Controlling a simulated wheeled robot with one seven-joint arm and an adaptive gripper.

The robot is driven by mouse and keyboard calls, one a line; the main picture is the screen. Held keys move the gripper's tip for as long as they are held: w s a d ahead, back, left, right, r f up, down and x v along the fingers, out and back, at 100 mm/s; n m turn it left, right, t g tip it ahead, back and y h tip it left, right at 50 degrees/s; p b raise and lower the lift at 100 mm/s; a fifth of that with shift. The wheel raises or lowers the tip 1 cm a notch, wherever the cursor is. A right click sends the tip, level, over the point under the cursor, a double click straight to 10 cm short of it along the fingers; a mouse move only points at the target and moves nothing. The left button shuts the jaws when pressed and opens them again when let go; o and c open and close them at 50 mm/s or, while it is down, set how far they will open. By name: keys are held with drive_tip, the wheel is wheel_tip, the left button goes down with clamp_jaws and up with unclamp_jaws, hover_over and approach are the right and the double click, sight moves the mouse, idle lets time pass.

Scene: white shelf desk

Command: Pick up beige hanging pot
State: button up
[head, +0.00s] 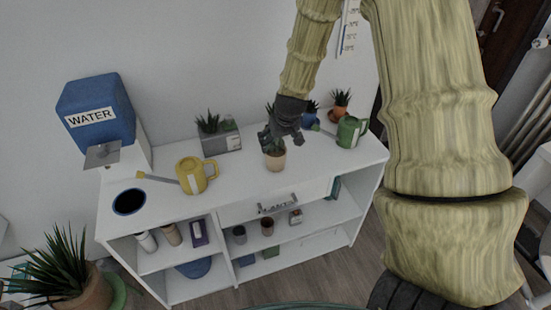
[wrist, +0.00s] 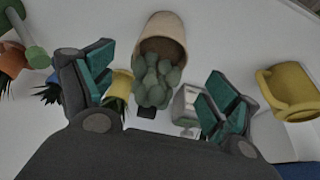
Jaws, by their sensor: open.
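The beige pot (head: 275,162) stands upright on the white shelf desk's top (head: 235,175), with a green succulent (head: 272,146) in it. In the wrist view the pot (wrist: 163,32) appears upside down at the top centre, its plant (wrist: 158,82) hanging down toward the camera. My gripper (head: 284,136) is over the pot in the head view and partly hides the plant. In the wrist view my gripper (wrist: 158,88) is open, its teal-padded fingers apart on either side of the plant. Nothing is held; the pot body lies beyond the fingertips.
A yellow watering can (head: 193,176) stands left of the pot, a grey planter (head: 220,136) behind left. A green watering can (head: 351,131), a blue pot (head: 311,121) and an orange pot (head: 341,110) stand to the right. A blue water container (head: 97,105) is far left.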

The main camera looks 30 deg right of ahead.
sight(275, 151)
drive_tip(key=shift+p+x, duration=1.2)
drive_tip(key=shift+x, duration=2.6)
drive_tip(key=shift+w+r, duration=0.1)
drive_tip(key=shift+w, duration=0.1)
drive_tip(key=c, duration=1.4)
drive_tip(key=shift+r, duration=0.2)
